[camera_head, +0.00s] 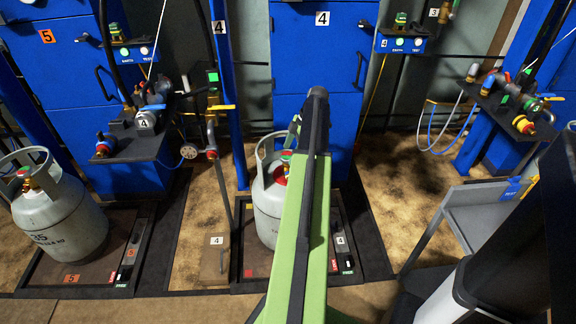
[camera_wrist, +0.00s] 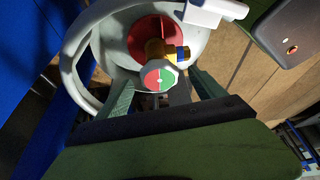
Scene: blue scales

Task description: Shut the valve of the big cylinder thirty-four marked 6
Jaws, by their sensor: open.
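A grey gas cylinder (camera_head: 268,207) stands on the scale marked 4 in the head view, partly hidden behind my arm. No number on it is readable, and no mark 6 shows. In the wrist view its round collar (camera_wrist: 78,62) surrounds a red disc (camera_wrist: 140,38) and a brass valve (camera_wrist: 154,50). A red and green valve knob (camera_wrist: 159,78) faces my gripper (camera_wrist: 163,92). My gripper is open, with one finger on each side below the knob. I cannot tell whether the fingers touch it. A second grey cylinder (camera_head: 60,218), marked 35, stands on the scale marked 5.
Blue cabinets (camera_head: 75,75) line the back. A dark shelf (camera_head: 140,143) with valves and hoses stands left of the cylinder. A white piece (camera_wrist: 213,12) lies close to the collar in the wrist view. A grey cart (camera_head: 475,205) stands at right. Brown floor (camera_head: 385,215) is open between.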

